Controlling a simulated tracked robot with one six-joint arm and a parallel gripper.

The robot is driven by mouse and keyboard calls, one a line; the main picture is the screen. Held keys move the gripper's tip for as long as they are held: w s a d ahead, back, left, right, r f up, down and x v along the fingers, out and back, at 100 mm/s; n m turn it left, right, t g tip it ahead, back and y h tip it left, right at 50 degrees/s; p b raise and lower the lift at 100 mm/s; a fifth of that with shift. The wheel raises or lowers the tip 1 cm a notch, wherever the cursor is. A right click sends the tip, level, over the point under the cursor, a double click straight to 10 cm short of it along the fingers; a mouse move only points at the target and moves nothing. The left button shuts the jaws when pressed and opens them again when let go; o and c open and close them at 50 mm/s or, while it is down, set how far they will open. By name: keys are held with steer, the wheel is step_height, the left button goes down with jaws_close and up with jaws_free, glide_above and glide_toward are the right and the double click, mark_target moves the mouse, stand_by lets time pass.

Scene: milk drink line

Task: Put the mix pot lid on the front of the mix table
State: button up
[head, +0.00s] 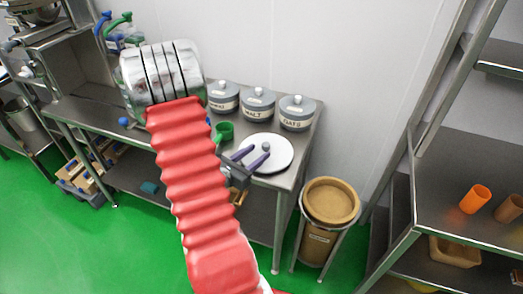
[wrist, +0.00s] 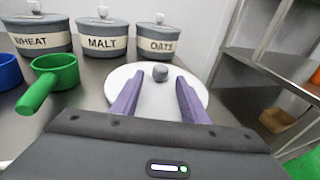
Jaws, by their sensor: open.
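My gripper (head: 251,152) has two purple fingers, open and empty, reaching over the lid. I cannot tell the exact height above the lid. The fingers hide part of it.
Lidded jars marked WHEAT (wrist: 40,36), MALT (wrist: 102,40) and OATS (wrist: 157,41) stand behind the lid. A green cup with a handle (wrist: 56,73) and a blue cup (wrist: 9,72) are to the left. A brown-topped bin (head: 331,201) and steel shelves (head: 455,205) stand to the right.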

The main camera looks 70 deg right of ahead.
steer(key=shift+v, duration=3.2)
steer(key=w+a+r+m+t+y, duration=0.4)
steer(key=a+r+y, duration=0.1)
steer(key=a, duration=0.9)
steer(key=w+a+r+m+t+y, duration=0.4)
steer(key=a+r+m+y, duration=0.1)
steer(key=a, duration=1)
steer(key=w+a+r+m+t+y, duration=0.3)
steer(key=a+r, duration=0.4)
steer(key=a, duration=0.7)
steer(key=shift+w+a+r+m+t+y, duration=0.4)
steer(key=shift+w+m+y, duration=0.4)
steer(key=shift+w+y, duration=0.25)
steer(key=shift+s+d+f, duration=0.1)
